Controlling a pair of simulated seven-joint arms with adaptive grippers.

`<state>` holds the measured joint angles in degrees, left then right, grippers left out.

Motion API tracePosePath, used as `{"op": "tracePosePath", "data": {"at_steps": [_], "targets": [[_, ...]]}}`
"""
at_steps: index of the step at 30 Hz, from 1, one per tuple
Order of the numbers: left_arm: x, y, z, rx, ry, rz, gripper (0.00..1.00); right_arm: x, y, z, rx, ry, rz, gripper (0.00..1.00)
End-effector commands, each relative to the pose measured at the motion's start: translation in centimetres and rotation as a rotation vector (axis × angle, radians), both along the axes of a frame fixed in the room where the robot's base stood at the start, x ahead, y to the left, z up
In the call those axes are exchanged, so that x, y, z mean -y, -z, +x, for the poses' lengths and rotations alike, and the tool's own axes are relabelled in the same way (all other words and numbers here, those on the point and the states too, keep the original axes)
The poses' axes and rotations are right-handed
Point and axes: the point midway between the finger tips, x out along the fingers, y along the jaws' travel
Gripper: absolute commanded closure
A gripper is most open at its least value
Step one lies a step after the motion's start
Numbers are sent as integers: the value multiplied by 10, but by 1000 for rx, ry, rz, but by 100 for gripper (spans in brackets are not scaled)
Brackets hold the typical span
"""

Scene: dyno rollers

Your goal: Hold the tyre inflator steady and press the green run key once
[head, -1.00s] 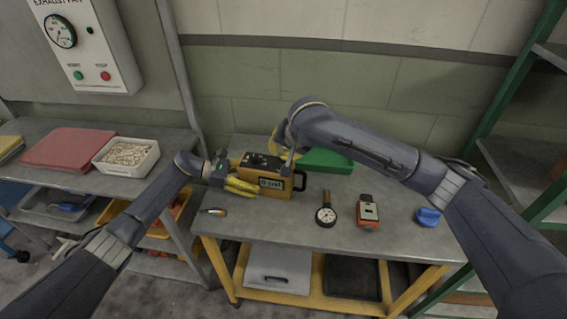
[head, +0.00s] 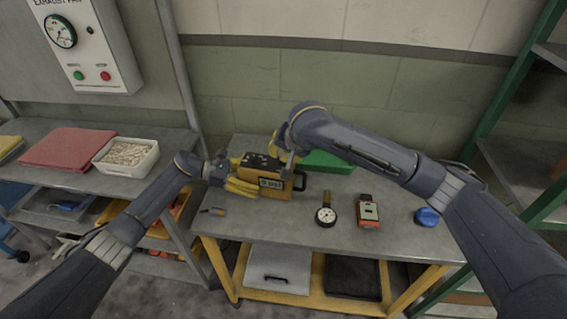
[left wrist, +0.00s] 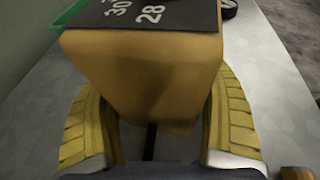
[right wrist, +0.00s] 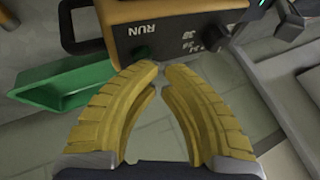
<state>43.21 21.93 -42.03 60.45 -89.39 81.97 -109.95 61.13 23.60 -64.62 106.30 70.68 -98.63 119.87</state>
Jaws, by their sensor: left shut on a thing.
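The tyre inflator (head: 274,193) is a yellow box with a dark top, a black side handle and a lit front display, on the grey bench. My left gripper (head: 240,180) is shut on its left end. In the left wrist view, its fingers (left wrist: 155,140) lie on both sides of the yellow body (left wrist: 150,75). My right gripper (head: 283,152) is above the inflator's right part. In the right wrist view, its fingertips (right wrist: 160,68) are close together, just beside the green run key (right wrist: 142,53) under the word RUN. I cannot tell whether they touch it.
A round gauge (head: 326,215), a red-and-black device (head: 367,211) and a blue round thing (head: 427,216) stand right of the inflator. A green tray (head: 325,160) lies behind. A small marker-like thing (head: 213,211) lies at the front left.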

Motion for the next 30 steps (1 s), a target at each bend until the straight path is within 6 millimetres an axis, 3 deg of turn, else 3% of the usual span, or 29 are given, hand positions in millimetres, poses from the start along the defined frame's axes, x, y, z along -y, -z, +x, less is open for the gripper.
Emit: {"op": "tracePosePath", "data": {"at_steps": [30], "targets": [[0,1,0,0,0,1,35,0,6,0,-1,0,0,100]]}}
